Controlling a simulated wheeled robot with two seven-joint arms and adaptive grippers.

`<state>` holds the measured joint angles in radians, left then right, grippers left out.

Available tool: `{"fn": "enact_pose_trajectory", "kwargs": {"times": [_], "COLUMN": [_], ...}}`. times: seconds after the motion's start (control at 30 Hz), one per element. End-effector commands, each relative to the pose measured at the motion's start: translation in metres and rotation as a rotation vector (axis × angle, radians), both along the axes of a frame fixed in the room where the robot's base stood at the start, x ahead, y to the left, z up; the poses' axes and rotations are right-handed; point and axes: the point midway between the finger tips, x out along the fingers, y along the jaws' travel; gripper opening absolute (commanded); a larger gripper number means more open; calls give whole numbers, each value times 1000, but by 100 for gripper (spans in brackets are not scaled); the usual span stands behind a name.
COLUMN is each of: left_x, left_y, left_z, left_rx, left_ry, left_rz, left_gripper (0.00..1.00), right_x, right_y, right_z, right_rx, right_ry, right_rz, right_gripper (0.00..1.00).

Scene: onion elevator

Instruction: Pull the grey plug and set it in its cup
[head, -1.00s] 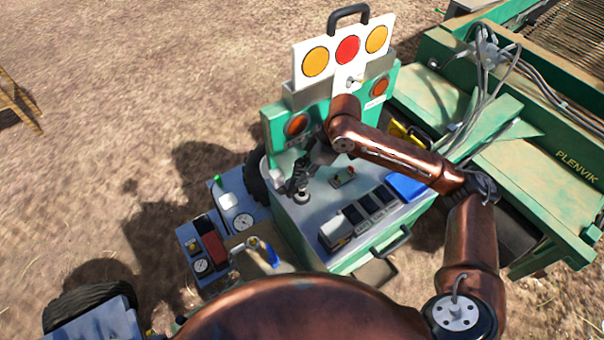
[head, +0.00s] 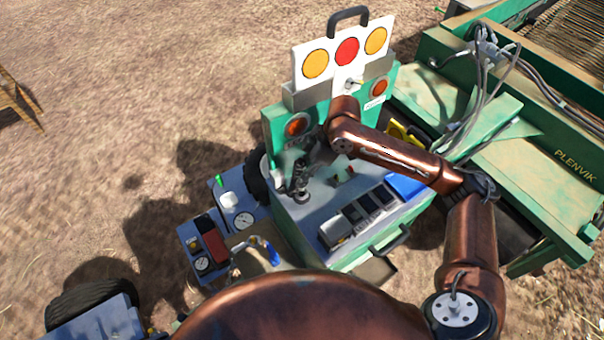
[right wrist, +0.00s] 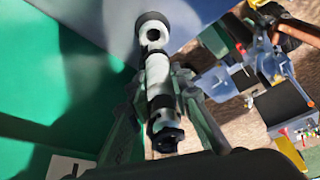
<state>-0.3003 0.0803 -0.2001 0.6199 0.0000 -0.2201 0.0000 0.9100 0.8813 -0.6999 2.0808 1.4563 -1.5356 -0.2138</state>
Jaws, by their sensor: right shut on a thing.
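The grey plug (right wrist: 160,82) shows in the right wrist view as a light grey upright body with a black knob at its near end. My right gripper (right wrist: 158,105) is shut on it, one finger on each side. The plug's far end meets a dark ring (right wrist: 151,20) on the blue-grey top; I cannot tell whether this is a socket or the cup. In the head view my right gripper (head: 299,178) is dark and small, over the left part of the cart top, and hides most of the plug. My left gripper is not in view.
The green cart's grey top (head: 318,215) carries a row of black modules (head: 368,207) and a blue block (head: 406,186). A green panel with orange lamps (head: 298,124) and a white board (head: 343,60) stands behind. Blue gauge units (head: 243,220) are at left.

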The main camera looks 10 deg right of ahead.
Motion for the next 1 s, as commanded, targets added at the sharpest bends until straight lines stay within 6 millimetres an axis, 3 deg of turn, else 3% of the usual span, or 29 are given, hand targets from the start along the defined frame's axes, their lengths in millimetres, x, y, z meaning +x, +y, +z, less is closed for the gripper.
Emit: {"fn": "enact_pose_trajectory", "kwargs": {"times": [1.0], "left_x": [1], "left_y": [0], "left_z": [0], "left_rx": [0], "left_ry": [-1], "left_rz": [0], "left_gripper": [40], "right_x": [0], "right_y": [0], "right_z": [-18], "right_rx": [0], "right_ry": [0], "right_rz": [1], "right_gripper": [0]}}
